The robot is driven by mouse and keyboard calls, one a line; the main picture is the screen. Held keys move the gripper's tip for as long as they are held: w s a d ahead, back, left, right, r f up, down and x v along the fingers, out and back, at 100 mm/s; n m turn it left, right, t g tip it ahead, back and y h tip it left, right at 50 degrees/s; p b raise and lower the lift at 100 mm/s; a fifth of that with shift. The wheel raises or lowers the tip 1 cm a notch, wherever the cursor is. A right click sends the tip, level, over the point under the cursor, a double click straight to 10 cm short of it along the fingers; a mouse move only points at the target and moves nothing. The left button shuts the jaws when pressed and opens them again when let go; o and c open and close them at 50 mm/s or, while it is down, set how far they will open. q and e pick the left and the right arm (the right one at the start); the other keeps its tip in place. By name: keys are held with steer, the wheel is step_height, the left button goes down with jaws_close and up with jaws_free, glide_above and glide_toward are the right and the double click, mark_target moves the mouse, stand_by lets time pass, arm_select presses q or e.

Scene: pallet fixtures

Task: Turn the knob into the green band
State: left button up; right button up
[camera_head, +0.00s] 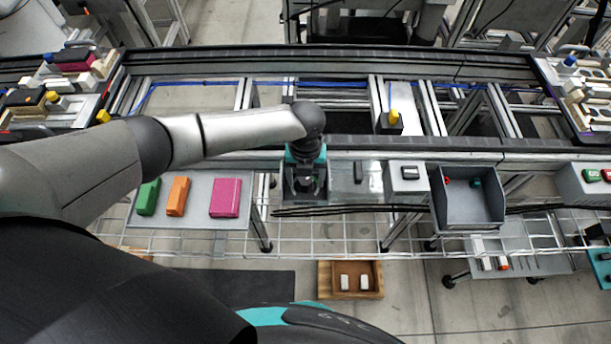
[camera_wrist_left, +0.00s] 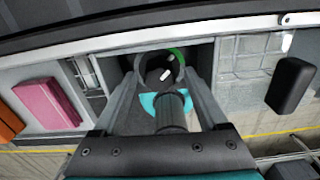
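The knob (camera_wrist_left: 160,72) is a dark round dial with a white pointer mark, seen in the left wrist view. A green band (camera_wrist_left: 178,56) curves along its upper right edge. The pointer leans up and right; I cannot tell whether it lies within the band. My left gripper (camera_head: 305,184) reaches down over a grey box-like fixture in the head view and hides the knob there. In the left wrist view its two fingers (camera_wrist_left: 161,85) stand apart on either side of the knob, and I see no firm contact. My right gripper is not in view.
Left of the fixture, a grey table (camera_head: 200,220) holds a green block (camera_head: 148,196), an orange block (camera_head: 178,196) and a pink block (camera_head: 225,198). To the right are a switch box (camera_head: 408,182) and an open grey bin (camera_head: 468,212). A conveyor frame (camera_head: 330,60) runs behind.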

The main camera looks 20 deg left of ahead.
mark_target(305, 180)
arm_select(q)
steer(key=shift+r, duration=0.1)
step_height(305, 180, up, 15)
steer(key=p, duration=0.2)
stand_by(0.4)
stand_by(0.5)
